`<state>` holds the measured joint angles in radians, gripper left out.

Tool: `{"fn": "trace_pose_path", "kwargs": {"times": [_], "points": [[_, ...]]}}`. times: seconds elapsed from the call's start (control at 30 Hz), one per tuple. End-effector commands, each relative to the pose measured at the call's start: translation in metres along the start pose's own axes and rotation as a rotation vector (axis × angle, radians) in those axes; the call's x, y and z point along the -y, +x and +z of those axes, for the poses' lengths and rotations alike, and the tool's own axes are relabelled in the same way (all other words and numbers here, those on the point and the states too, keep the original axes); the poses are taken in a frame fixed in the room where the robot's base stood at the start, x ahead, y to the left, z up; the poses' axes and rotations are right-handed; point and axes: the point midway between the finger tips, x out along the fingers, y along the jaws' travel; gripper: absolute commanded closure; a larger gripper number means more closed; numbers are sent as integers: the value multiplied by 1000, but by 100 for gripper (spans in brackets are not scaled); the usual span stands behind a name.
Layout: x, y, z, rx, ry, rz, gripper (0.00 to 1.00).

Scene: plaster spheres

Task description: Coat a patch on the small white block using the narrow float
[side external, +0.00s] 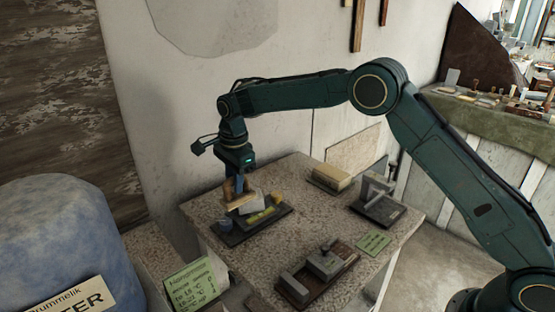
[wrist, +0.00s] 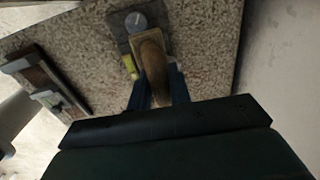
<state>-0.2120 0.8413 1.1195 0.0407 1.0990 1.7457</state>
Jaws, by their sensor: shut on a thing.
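My gripper (side external: 233,190) is shut on a wooden-handled tool, which I take to be the narrow float (side external: 240,201). In the wrist view its rounded wooden handle (wrist: 153,68) stands between my two blue fingers (wrist: 160,92). The float is over a dark tray (side external: 232,240) at the table's left end. A pale block (side external: 256,205), possibly the small white block, shows close beside the float on that tray. I cannot tell whether they touch. The float's working face is hidden.
The dark tray also has a yellow item (side external: 261,215) and a small blue-grey cup (side external: 225,224). A cream block (side external: 332,176), a grey bracket-like stand (side external: 378,190) and a brown tray (side external: 300,297) with grey pieces stand elsewhere. The table's middle is clear. A wall is behind.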

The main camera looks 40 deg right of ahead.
Motion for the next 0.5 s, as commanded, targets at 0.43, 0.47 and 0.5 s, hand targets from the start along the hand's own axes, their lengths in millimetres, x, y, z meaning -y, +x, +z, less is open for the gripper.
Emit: {"fn": "trace_pose_path", "kwargs": {"times": [0.43, 0.47, 0.5], "points": [[-1, 1, -20, -1, 0, 6, 99], [-1, 1, -21, -1, 0, 6, 99], [-1, 1, -22, -1, 0, 6, 99]]}}
